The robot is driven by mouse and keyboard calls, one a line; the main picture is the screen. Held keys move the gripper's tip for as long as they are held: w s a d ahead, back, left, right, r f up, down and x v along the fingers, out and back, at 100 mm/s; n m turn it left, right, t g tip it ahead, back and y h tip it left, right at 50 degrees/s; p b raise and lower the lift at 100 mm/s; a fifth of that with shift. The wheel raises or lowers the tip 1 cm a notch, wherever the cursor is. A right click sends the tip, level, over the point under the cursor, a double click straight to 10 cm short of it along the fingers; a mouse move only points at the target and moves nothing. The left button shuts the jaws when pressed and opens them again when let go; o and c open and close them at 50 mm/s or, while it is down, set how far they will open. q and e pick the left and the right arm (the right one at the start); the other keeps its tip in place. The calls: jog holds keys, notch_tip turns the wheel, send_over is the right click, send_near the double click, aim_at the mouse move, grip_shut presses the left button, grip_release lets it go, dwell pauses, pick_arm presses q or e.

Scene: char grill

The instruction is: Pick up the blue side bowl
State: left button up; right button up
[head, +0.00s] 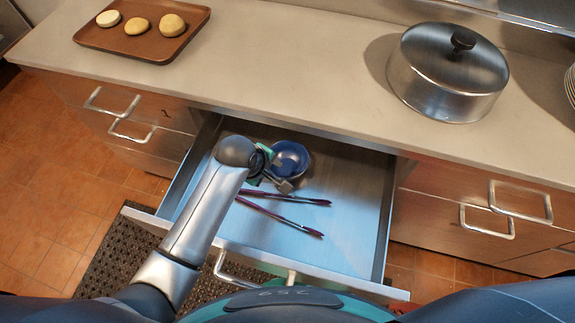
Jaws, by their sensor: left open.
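The blue bowl (291,157) sits in the open drawer (345,205), towards its back and left of the middle. My left gripper (282,180) reaches down into the drawer at the bowl's lower left side. It is open, and its fingers are close to the bowl's near rim; I cannot tell whether they touch it. My left forearm and wrist hide part of the gripper and the drawer's left side. My right gripper is not in view.
Two dark-red-handled utensils (285,215) lie in the drawer in front of the bowl. On the counter (290,80) stand a brown tray (105,45) with three round buns and a lidded steel pot (447,75). Plates (570,85) show at the right edge.

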aim_at(276, 173)
pick_arm(q)
jog(key=shift+b+x, duration=0.3)
jog(key=shift+x, duration=0.7)
jog(key=b+x, duration=0.1)
jog(key=x, duration=0.2)
jog(key=b+x, duration=0.1)
jog(key=x, duration=0.1)
jog(key=shift+w+a+b, duration=0.1)
jog(key=shift+a+b, duration=0.2)
jog(key=shift+a, duration=0.05)
grip_shut()
dwell(0.3)
